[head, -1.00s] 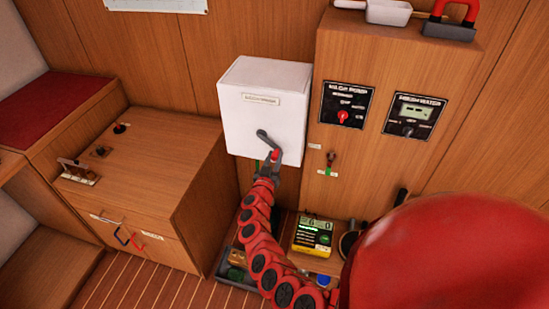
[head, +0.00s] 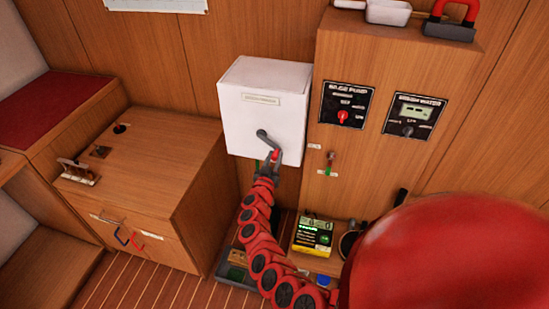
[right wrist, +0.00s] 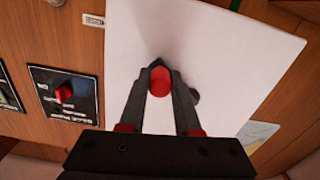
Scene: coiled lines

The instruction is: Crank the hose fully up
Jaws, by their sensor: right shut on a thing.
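A white box (head: 240,105) with a label plate hangs on the wood wall. A grey crank (head: 264,137) on its front points down and slightly right. My right gripper (head: 275,157) is at the crank's lower end, near the box's lower edge. In the right wrist view its fingers (right wrist: 160,85) are closed around a red knob (right wrist: 160,83) in front of the white face. A short green piece (head: 257,164) shows under the box; I cannot tell if it is the hose. My left gripper is not in view.
A wood cabinet with a bilge pump panel (head: 345,104) and a fresh water panel (head: 413,115) stands right of the box. A yellow-black device (head: 313,236) sits below. A low wood cabinet (head: 150,165) stands at left.

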